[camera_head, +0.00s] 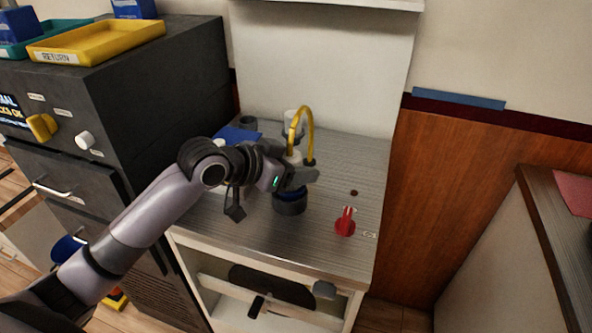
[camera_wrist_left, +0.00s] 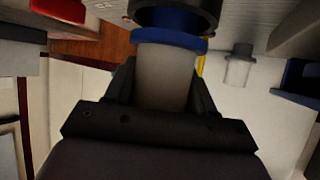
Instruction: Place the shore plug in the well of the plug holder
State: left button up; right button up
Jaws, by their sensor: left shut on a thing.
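My left gripper (camera_head: 297,180) is shut on the shore plug, which has a pale body (camera_wrist_left: 163,80), a blue collar (camera_wrist_left: 170,41) and a yellow cable (camera_head: 309,122) arching up. The plug holder (camera_head: 290,207) is a dark round cup on the metal counter, directly under the gripper. The blue collar sits at the mouth of the cup in the head view. In the left wrist view the holder's dark rim (camera_wrist_left: 205,14) lies just beyond the collar. The plug's tip is hidden, so I cannot tell how deep it is. My right gripper is out of view.
A red rotary knob (camera_head: 345,224) stands on the metal counter (camera_head: 350,170) to the right of the holder. A pale cylinder (camera_head: 293,122) and a blue item (camera_head: 236,135) are behind. A dark cabinet (camera_head: 150,90) with a yellow tray (camera_head: 95,42) stands left.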

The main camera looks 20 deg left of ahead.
pick_arm(q)
jog(key=shift+f, duration=0.25)
jog(key=shift+f, duration=0.2)
jog(key=o, duration=1.4)
jog(key=shift+s+r, duration=0.1)
jog(key=shift+r, duration=0.05)
jog(key=v, duration=1.1)
jog(key=shift+s+a+r, duration=0.15)
jog(key=shift+s+a, duration=0.05)
jog(key=shift+s, duration=0.15)
